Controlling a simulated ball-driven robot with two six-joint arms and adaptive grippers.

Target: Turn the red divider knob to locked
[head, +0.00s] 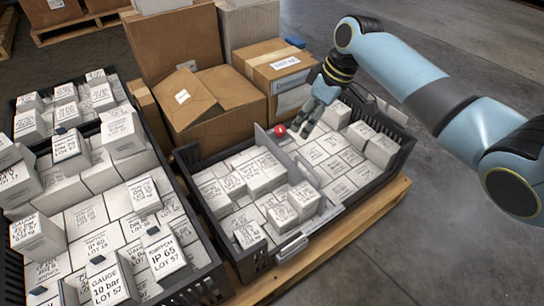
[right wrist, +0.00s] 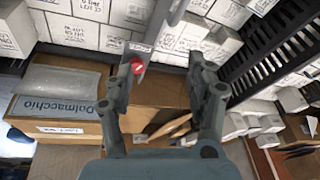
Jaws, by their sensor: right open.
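The red divider knob (head: 280,130) sits at the far upper end of a grey divider plate (head: 297,166) that splits a black crate (head: 364,203) of white boxes. In the right wrist view the knob (right wrist: 138,66) shows close beside the left finger; whether they touch I cannot tell. A small label is on the divider (right wrist: 157,30) there, too small to read. My right gripper (head: 306,122) is open, pointing down just right of the knob; its two fingers (right wrist: 166,68) stand apart in the right wrist view. The knob's setting cannot be read. My left gripper is out of view.
Cardboard boxes (head: 208,95) stand behind the crate, one labelled carton (head: 277,66) close to my gripper. Another black crate (head: 187,290) full of white boxes is at the left. The crate rests on a wooden pallet (head: 345,235). Bare grey floor lies at the right.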

